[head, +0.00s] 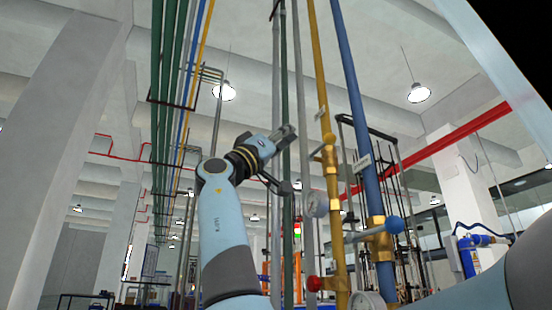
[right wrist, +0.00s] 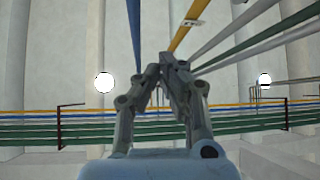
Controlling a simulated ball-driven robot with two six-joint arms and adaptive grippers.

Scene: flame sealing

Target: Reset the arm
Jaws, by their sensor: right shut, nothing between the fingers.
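My right gripper (head: 289,132) is raised in the middle of the head view, at the end of my light blue arm, and points up to the right. In the right wrist view its fingertips (right wrist: 165,66) meet, with nothing between them. In the head view it overlaps vertical green and grey pipes; I cannot tell how far apart they are. My left gripper is not in view.
A yellow pipe (head: 322,70) and a blue pipe (head: 349,75) with brass valves (head: 379,240) stand right of the gripper. A concrete pillar (head: 62,130) stands at left.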

